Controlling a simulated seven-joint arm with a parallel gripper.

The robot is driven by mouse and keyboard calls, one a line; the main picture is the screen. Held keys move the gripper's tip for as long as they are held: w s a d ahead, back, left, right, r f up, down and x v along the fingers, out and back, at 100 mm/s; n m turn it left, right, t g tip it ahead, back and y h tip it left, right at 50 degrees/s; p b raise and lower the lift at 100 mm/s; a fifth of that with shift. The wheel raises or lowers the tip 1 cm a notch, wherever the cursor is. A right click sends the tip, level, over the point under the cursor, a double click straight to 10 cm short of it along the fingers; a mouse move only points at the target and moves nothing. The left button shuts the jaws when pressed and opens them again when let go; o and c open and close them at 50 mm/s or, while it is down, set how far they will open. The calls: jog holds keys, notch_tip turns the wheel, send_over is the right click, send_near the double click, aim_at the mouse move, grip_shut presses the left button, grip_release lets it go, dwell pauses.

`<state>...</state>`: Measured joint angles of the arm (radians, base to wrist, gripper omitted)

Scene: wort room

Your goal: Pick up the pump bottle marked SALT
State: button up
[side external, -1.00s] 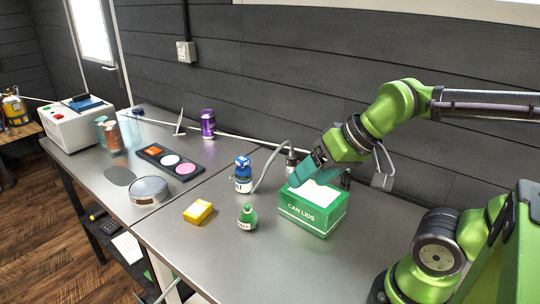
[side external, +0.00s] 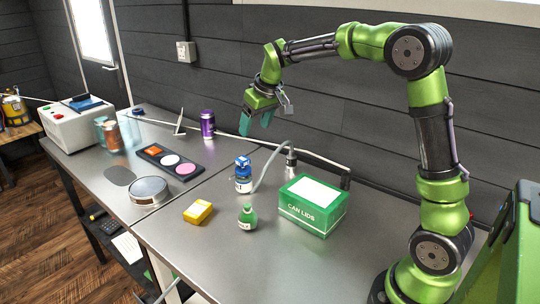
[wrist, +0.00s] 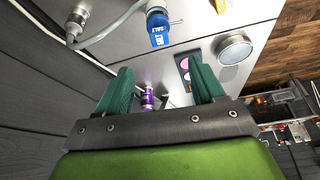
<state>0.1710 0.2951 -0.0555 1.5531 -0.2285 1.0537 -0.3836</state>
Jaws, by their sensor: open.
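The SALT pump bottle (side external: 243,183) is blue with a white label and stands upright on the metal bench, left of the green box. In the wrist view the bottle (wrist: 157,28) shows at the top, with SALT readable on its label. My gripper (side external: 256,121) is open and empty, with teal fingers pointing down. It is above and behind the bottle, near the wall side. In the wrist view the gripper fingers (wrist: 162,80) stand wide apart, with the bottle beyond their tips.
A green CAN LIDS box (side external: 304,217) stands right of the bottle. A grey hose and tap (side external: 291,160) rise close behind it. A small green flask (side external: 247,217) and yellow box (side external: 198,211) are in front. A purple can (side external: 207,124) and a tray (side external: 152,153) are further left.

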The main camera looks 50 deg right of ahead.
send_near(242, 158)
jog(key=f, duration=0.4)
jog(key=shift+w+a+f, duration=0.1)
jog(key=shift+w+f, duration=0.25)
jog(key=shift+f, duration=0.05)
jog(key=shift+w+d+x, duration=0.1)
jog(key=shift+w+x, duration=0.1)
jog(key=shift+x, duration=1.15)
jog(key=shift+w+d+x, duration=0.1)
jog(key=shift+w+x, duration=0.1)
jog(key=shift+x, duration=1.2)
jog(key=shift+r, duration=0.2)
grip_shut()
jog(key=shift+r, duration=0.1)
